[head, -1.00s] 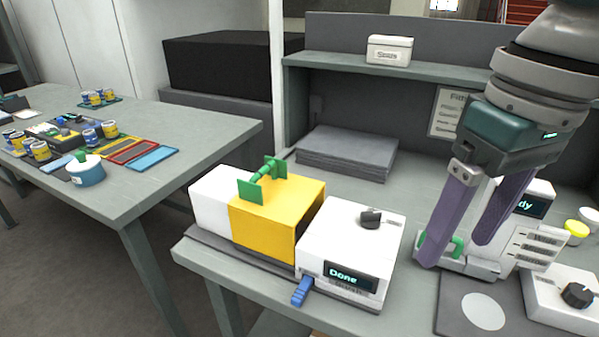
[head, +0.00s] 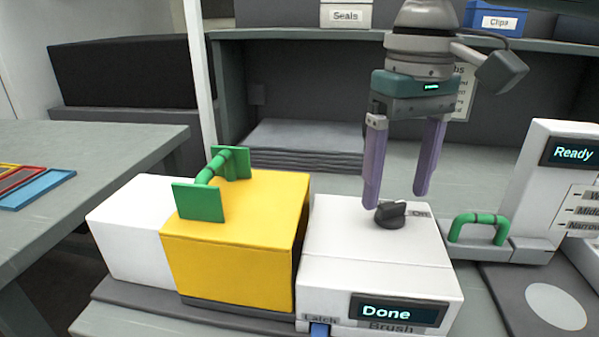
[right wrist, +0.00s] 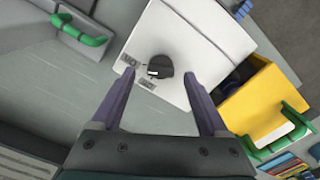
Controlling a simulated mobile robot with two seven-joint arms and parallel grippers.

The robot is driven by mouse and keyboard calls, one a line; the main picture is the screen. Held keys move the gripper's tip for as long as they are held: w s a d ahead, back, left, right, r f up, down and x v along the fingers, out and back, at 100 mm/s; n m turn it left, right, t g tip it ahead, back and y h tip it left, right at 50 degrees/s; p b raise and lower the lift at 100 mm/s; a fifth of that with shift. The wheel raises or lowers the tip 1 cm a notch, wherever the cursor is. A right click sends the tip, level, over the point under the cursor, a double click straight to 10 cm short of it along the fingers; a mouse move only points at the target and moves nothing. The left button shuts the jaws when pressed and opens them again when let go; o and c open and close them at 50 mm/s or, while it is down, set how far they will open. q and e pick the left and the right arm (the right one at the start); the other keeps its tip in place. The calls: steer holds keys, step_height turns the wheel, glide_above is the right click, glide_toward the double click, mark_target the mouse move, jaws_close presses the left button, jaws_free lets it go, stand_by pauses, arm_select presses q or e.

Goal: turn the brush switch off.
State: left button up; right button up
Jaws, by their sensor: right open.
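The brush unit (head: 375,255) is a white box with a display reading "Done" and the label "Brush" on its front. Its switch is a black knob (head: 391,214) on the top face, beside a small label. In the right wrist view the knob (right wrist: 160,67) lies ahead of the fingertips, roughly midway between their lines, with two small labels near it. My right gripper (head: 396,200) is open and empty, with purple fingers pointing down just above and behind the knob. I cannot tell whether a finger touches it. My left gripper is not in view.
A yellow cover (head: 240,240) with a green handle (head: 210,170) stands left of the brush unit. A blue latch (head: 319,329) is at the front. Right are a green handle (head: 480,222) and a white unit reading "Ready" (head: 553,185). A shelf (head: 300,33) runs behind.

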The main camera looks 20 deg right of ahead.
steer(key=shift+f, duration=0.95)
steer(key=shift+w, duration=0.1)
steer(key=shift+r, duration=0.1)
jaws_close()
